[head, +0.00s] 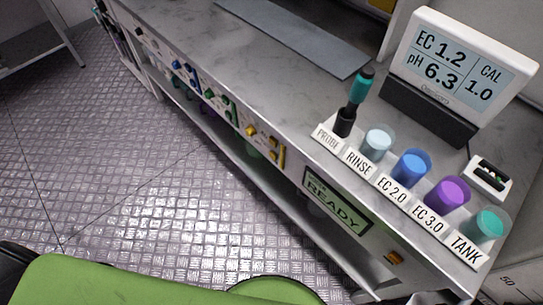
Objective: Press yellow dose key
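On the front face of the bench, a yellow key or knob (251,131) sits to the left of a yellow bracket-like piece (279,153). It follows a row of blue pieces (178,64) and green pieces (211,92) along the same face. Another amber-yellow key (394,258) is on the front face to the right of the display reading READY (337,200). I cannot tell from labels which yellow piece is the dose key. Neither of my grippers is in view, and nothing touches these pieces.
On the bench top stand a teal-topped probe (361,86), several labelled cups such as the blue one (411,168), and a meter (458,69) showing EC 1.2, pH 6.3. A grey mat (290,36) lies behind. The metal floor (120,170) left of the bench is clear.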

